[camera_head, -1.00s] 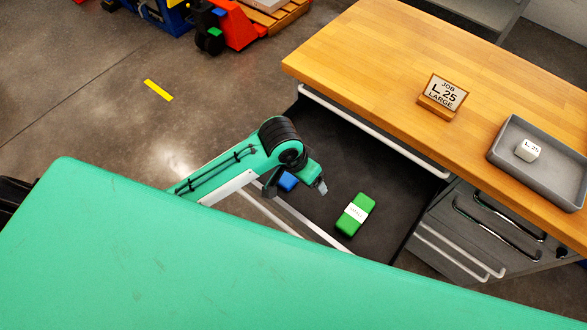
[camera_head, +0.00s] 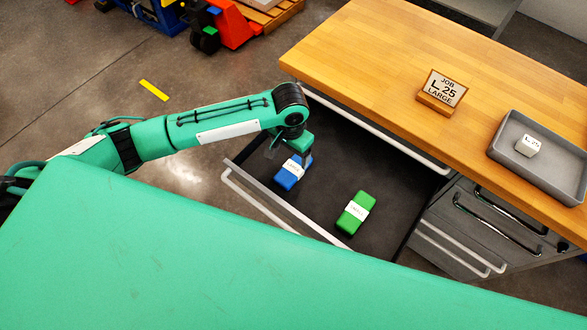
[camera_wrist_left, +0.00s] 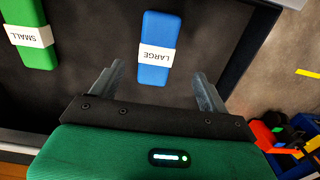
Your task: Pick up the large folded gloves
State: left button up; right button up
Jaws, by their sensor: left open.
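The large folded gloves (camera_head: 287,178) are a blue bundle with a white band, lying in the open drawer near its left end. In the left wrist view the blue bundle (camera_wrist_left: 159,30) shows a band reading LARGE. My left gripper (camera_head: 288,154) is above the drawer beside the blue bundle. My right gripper is not in view.
The drawer (camera_head: 400,190) is pulled out under the wooden bench top (camera_head: 370,65), whose edge overhangs behind. On the bench stand a sign reading JOB L 25 LARGE (camera_head: 442,92) and a grey tray (camera_head: 506,158) holding a small white block (camera_head: 529,146). Drawer floor between the bundles is clear.

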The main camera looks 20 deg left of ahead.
aim_at(292, 169)
pick_arm(q)
notch_tip(292, 169, down, 3)
jog(key=shift+r, duration=0.1)
jog(key=f, duration=0.4)
jog(key=shift+d+f, duration=0.15)
jog(key=shift+d, duration=0.1)
jog(key=shift+f, duration=0.45)
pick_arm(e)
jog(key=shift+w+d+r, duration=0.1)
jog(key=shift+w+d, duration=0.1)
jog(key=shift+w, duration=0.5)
